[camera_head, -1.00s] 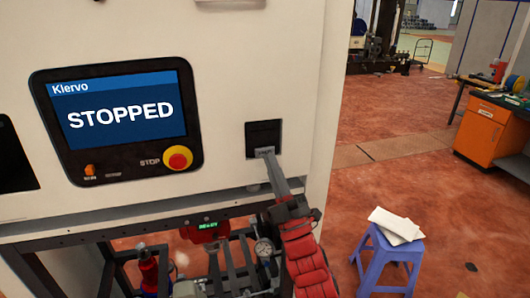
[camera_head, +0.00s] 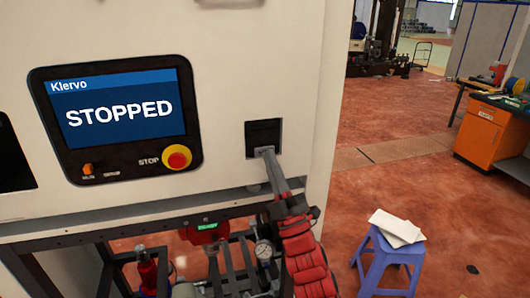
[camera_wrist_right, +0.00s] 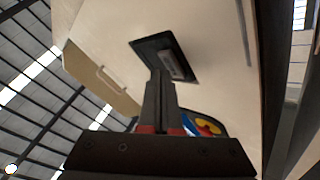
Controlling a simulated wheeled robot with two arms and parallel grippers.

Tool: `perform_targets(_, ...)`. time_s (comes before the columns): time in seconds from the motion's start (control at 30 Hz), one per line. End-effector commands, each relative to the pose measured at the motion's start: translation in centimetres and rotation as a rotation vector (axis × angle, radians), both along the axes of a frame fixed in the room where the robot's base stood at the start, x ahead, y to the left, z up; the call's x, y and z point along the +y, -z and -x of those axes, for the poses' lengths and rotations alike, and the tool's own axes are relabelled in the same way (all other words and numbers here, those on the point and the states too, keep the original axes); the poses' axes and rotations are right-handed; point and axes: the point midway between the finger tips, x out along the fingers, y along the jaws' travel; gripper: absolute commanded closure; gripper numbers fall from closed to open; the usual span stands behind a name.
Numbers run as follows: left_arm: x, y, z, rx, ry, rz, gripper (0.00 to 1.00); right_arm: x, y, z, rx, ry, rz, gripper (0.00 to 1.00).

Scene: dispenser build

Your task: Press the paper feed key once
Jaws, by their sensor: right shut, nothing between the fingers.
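The machine's white front panel (camera_head: 235,60) carries a dark square recess (camera_head: 263,133) to the right of its screen. The recess also shows in the right wrist view (camera_wrist_right: 148,46), with a grey part (camera_wrist_right: 175,66) inside it that may be the key; no lettering can be read on it. My right gripper (camera_head: 266,152) is shut and empty, its fingertips at the lower edge of the recess in the head view. In the wrist view its tips (camera_wrist_right: 160,74) overlap the recess beside the grey part. Whether they touch is not clear. My left gripper is not in view.
The screen (camera_head: 120,108) reads "STOPPED". A red and yellow stop button (camera_head: 177,157) and a small orange switch (camera_head: 87,169) sit below it. A ledge (camera_head: 120,215) runs under the panel. A blue stool (camera_head: 385,255) with white sheets stands on the floor at right.

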Motion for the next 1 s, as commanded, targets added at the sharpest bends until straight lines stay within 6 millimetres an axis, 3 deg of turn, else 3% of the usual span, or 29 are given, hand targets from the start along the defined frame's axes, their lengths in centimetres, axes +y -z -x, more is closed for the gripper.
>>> perform_targets(1.0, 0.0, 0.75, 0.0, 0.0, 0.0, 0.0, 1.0, 0.22, 0.03, -0.69, 0.0, 0.0, 0.0, 1.0)
